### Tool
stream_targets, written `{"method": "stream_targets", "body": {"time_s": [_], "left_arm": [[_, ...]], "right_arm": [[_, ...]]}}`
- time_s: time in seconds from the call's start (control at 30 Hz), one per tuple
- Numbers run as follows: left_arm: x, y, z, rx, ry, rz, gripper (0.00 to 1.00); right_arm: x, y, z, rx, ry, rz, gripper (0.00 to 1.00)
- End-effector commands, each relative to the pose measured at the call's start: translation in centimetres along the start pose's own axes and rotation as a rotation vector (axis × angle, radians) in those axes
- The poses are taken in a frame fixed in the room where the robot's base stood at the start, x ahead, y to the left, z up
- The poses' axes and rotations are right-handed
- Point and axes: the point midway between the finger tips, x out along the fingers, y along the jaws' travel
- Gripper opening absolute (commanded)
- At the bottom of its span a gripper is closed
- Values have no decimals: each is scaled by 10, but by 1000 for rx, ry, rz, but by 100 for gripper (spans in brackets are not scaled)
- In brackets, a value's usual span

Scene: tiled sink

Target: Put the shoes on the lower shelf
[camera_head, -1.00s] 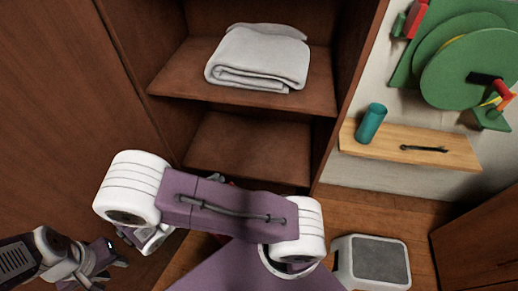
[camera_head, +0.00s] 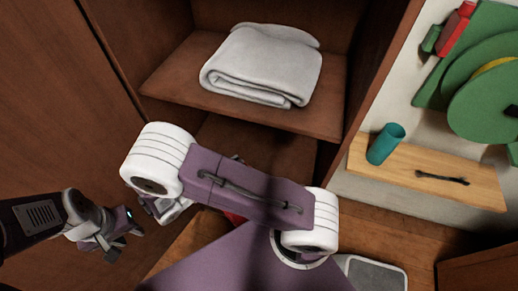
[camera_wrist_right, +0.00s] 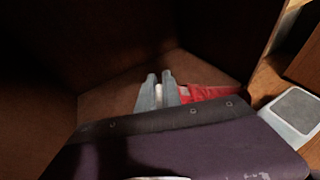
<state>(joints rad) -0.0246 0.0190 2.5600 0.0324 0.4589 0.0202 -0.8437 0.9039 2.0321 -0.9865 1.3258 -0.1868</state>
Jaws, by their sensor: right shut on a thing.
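In the right wrist view my right gripper (camera_wrist_right: 157,82) is shut on a red shoe (camera_wrist_right: 208,92) with a pale part between the fingers. The shoe is partly hidden behind my purple wrist link. In the head view a little red of a shoe (camera_head: 234,217) shows below my right arm, which hides most of it and that gripper. The lower shelf (camera_head: 262,150) is the brown board under the towel shelf, partly covered by my arm. My left gripper (camera_head: 122,243) is at the lower left, its fingers apart and empty, away from the shelf.
A folded white towel (camera_head: 262,65) lies on the upper shelf (camera_head: 180,75). Cabinet walls stand close on both sides. To the right are a teal cup (camera_head: 385,144) on a wooden ledge (camera_head: 475,180), green plates (camera_head: 485,105) and a grey-topped white box (camera_head: 372,275).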

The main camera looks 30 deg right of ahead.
Motion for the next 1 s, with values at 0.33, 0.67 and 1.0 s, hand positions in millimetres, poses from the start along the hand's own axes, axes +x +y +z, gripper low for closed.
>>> {"method": "stream_targets", "body": {"time_s": [0.33,0.67,1.0], "left_arm": [[7,0,1,0,0,0,36],[17,0,2,0,0,0,36],[21,0,2,0,0,0,36]], "right_arm": [[48,20,18,1,-3,-5,0],[119,51,44,3,-2,-3,0],[155,68,58,1,-2,0,0]]}}
